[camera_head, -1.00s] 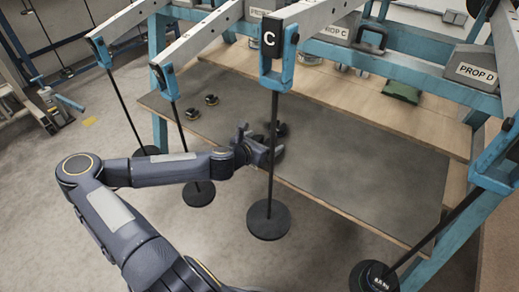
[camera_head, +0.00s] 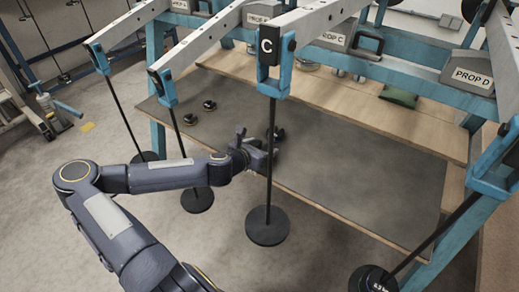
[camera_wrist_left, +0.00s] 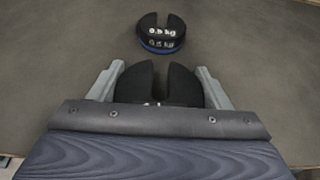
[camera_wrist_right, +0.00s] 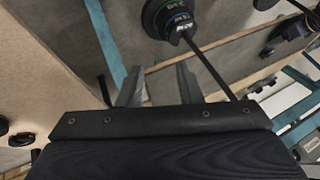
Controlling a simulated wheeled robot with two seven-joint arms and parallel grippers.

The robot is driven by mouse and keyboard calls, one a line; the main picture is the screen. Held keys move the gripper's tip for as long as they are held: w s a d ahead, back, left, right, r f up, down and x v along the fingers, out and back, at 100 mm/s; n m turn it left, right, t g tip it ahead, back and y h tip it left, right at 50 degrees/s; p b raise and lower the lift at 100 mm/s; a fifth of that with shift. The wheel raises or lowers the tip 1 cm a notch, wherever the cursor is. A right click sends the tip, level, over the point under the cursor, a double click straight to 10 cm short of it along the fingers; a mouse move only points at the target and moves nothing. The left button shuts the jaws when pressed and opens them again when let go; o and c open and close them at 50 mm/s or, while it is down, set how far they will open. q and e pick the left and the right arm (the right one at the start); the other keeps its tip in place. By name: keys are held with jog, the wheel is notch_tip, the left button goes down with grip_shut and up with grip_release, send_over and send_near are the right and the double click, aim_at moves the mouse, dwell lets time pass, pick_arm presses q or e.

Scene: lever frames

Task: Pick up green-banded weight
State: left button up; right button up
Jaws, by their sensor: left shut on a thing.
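My left gripper (camera_head: 262,160) is over the dark mat on the bench. In the left wrist view its fingers (camera_wrist_left: 160,88) are shut on a black slotted weight (camera_wrist_left: 158,82), one finger on each side. The band of this weight is hidden, so I cannot tell its colour. A blue-banded 0.5 kg slotted weight (camera_wrist_left: 160,36) lies just beyond it on the mat. In the right wrist view a stack of weights with green and blue bands (camera_wrist_right: 176,18) sits on a hanger rod. My right gripper (camera_wrist_right: 160,88) is open and empty, below that stack in the picture.
Lever C's hanger, with a black disc (camera_head: 267,226), hangs in front of the bench near my left gripper. Two small dark weights (camera_head: 200,112) lie farther left on the mat. The mat's right part (camera_head: 370,175) is clear. A green cushion-like item (camera_head: 398,96) lies at the back.

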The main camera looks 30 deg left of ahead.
pick_arm(q)
jog(key=shift+r+p, duration=0.3)
jog(key=shift+r, duration=0.45)
notch_tip(320, 180, up, 2)
jog(key=shift+r+p, duration=0.1)
jog(key=shift+p, duration=0.5)
jog(key=s+r+p, duration=0.1)
jog(key=r, duration=0.1)
jog(key=s+r+p, duration=0.1)
jog(key=s+r, duration=0.1)
jog(key=s+r+p, duration=0.1)
jog(key=r, duration=0.1)
jog(key=shift+s+d+p, duration=0.35)
jog(key=shift+d, duration=0.05)
jog(key=s+d+r+p, duration=0.1)
jog(key=s+r+p, duration=0.5)
jog(key=s, duration=0.3)
jog(key=shift+d+r+p, duration=0.25)
jog(key=shift+d+p, duration=0.1)
jog(key=shift+p, duration=0.5)
jog(key=shift+f, duration=0.1)
